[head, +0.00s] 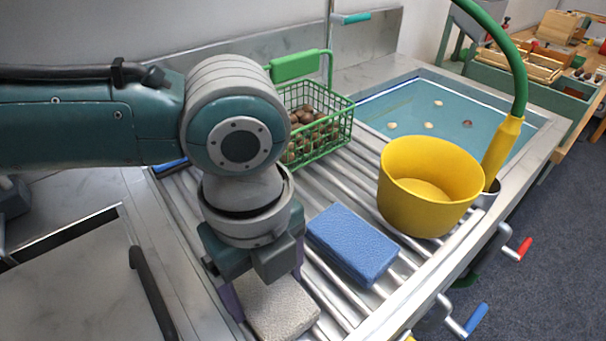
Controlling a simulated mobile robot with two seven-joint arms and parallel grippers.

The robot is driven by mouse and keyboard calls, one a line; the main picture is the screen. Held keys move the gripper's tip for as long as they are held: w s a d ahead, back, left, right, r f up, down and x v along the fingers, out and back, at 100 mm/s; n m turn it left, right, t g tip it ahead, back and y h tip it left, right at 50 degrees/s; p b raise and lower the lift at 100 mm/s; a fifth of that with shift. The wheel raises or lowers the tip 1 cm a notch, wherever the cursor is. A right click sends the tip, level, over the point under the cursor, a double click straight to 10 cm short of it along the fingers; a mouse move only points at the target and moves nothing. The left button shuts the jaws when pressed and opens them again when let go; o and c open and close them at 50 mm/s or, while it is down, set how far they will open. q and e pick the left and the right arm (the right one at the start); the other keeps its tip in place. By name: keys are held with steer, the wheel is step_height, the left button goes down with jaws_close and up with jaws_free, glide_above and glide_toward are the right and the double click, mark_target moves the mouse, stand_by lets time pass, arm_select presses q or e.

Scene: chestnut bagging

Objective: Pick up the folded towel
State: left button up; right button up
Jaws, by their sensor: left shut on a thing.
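A grey-beige folded towel (284,312) with a rough texture lies low in the head view, at the near end of the metal rollers. My left gripper (266,287) points down over it, with one purple finger at each side. It is shut on the towel. The gripper body hides the towel's far part, and I cannot tell whether the towel is clear of the rollers. My right gripper is not in view.
A blue textured block (352,244) lies close to the towel's right. A yellow bucket (419,205) stands beyond it. A green wire basket (321,138) of chestnuts stands behind my left arm. A water basin (455,115) is at the back right.

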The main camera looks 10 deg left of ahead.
arm_select(q)
step_height(320, 180, up, 20)
steer(key=p, duration=0.3)
step_height(320, 180, up, 7)
steer(key=n+p, duration=0.2)
steer(key=n, duration=1)
glide_above(264, 286)
steer(key=w+a, duration=0.2)
steer(key=a, duration=0.2)
steer(key=a+r+n+p, duration=0.3)
steer(key=r+n, duration=0.4)
steer(key=n, duration=0.6)
steer(key=s+r+p, duration=0.3)
steer(key=r+p, duration=1.5)
steer(key=s+r+p, duration=0.3)
steer(key=r+p, duration=1.5)
steer(key=p, duration=0.1)
steer(key=shift+s+a+n, duration=0.15)
steer(key=shift+n, duration=0.15)
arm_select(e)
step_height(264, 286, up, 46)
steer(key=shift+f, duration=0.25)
arm_select(q)
steer(key=shift+f, duration=0.15)
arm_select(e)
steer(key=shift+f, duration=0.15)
